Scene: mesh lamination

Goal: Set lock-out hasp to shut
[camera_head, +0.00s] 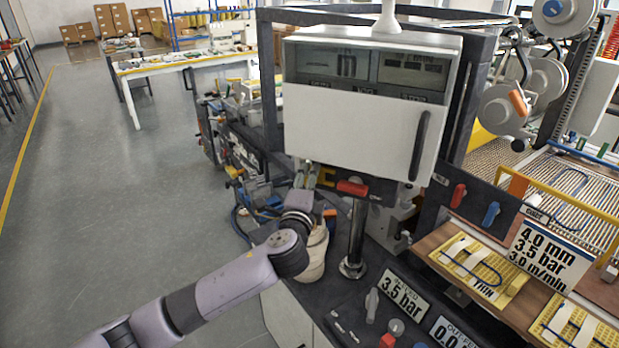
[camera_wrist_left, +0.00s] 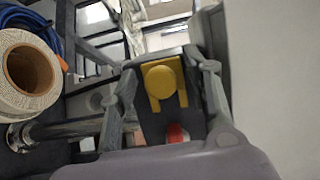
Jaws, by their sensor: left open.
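The lock-out hasp looks to be the yellow forked piece with a round boss, mounted on a dark plate under the white control box; it shows in the head view (camera_head: 326,177) and larger in the left wrist view (camera_wrist_left: 162,82). A red handle (camera_head: 352,188) is just right of it; a red part also shows below it in the left wrist view (camera_wrist_left: 176,133). My left gripper (camera_head: 307,174) is open, left of the hasp in the head view. In the left wrist view its fingers stand either side of the yellow piece; contact cannot be told. My right gripper is out of view.
The white control box (camera_head: 358,125) overhangs the hasp. A metal post (camera_head: 355,240) stands below the red handle. A white roll (camera_head: 314,255) sits beside my left arm. Red and blue handles (camera_head: 491,213), pressure signs and yellow trays (camera_head: 477,268) are to the right.

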